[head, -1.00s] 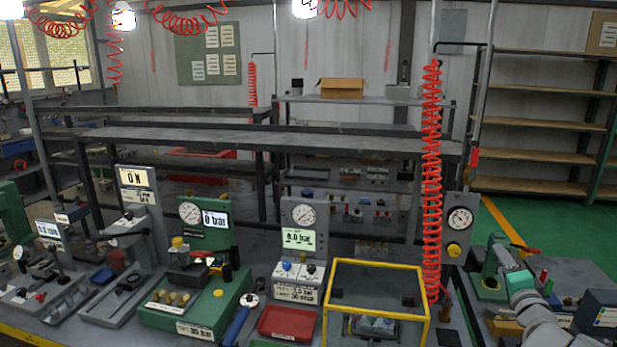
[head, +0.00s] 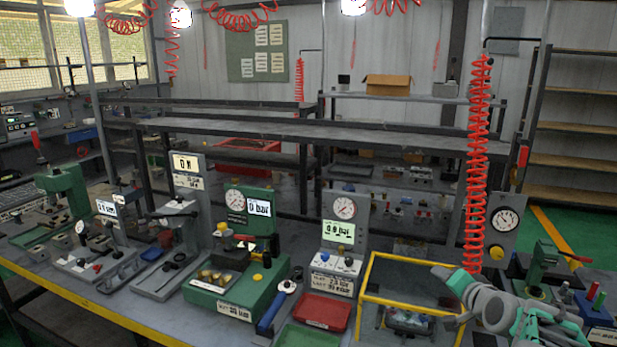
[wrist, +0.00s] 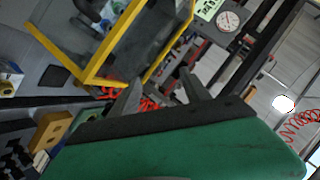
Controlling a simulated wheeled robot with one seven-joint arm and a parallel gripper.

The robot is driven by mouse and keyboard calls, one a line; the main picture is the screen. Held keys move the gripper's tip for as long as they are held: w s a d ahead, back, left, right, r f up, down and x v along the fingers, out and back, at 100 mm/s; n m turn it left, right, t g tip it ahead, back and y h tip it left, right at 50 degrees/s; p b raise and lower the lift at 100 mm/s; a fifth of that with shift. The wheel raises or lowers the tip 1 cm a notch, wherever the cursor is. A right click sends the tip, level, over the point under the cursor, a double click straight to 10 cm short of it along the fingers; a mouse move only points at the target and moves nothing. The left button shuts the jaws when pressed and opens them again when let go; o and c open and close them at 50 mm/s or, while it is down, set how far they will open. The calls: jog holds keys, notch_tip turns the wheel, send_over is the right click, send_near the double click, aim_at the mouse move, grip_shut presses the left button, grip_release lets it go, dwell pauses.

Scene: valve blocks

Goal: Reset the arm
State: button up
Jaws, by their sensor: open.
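My gripper (wrist: 160,92) shows in the wrist view as two dark fingers set apart on a black and green body, with nothing between them. Beyond the fingers is the yellow-edged frame (wrist: 112,45), apparently tilted because of the wrist's angle. In the head view my grey and green arm (head: 500,305) is at the lower right, folded beside and partly in front of the right edge of the yellow frame (head: 410,262). I cannot make out the fingers in the head view.
The bench carries a green valve block (head: 235,297), a red tray (head: 326,312), a gauge stand (head: 344,232) and a green press (head: 68,190). A red coiled hose (head: 477,170) hangs just behind my arm. Shelves (head: 575,120) stand at the back right.

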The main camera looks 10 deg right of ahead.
jog(key=s+a+f+n+g+y+b, duration=0.1)
jog(key=a+f+n+g+y, duration=0.25)
jog(key=a, duration=1.15)
jog(key=s+a+f+n+g+b, duration=0.1)
jog(key=s+a+f+n+g, duration=0.2)
jog(key=s+a, duration=0.5)
jog(key=s+a+f+n+g+h+b, duration=0.1)
jog(key=s+a+f+n+g, duration=0.2)
jog(key=s+a, duration=0.5)
jog(key=shift+s+f+n, duration=0.6)
jog(key=shift+s+n, duration=0.3)
jog(key=shift+n, duration=0.15)
